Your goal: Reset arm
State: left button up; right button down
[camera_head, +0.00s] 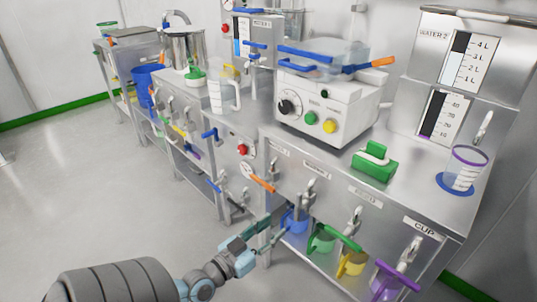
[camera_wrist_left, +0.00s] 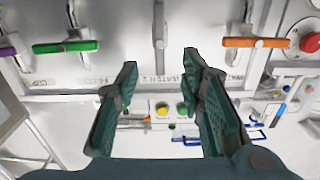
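My left arm comes in from the lower left of the head view, and its gripper (camera_head: 268,236) is in front of the steel bench, near the row of valves and the shelf with cups. In the left wrist view the two dark green fingers of this gripper (camera_wrist_left: 160,68) stand apart with nothing between them. Beyond the fingers are the bench front and a machine with yellow and green buttons. My right gripper is not in either view.
An orange valve handle (camera_head: 262,183) juts from the bench front. The floor (camera_head: 90,180) at left is clear.

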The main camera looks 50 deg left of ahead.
pick_arm(q)
jog(key=shift+s, duration=0.4)
jog(key=shift+d, duration=0.1)
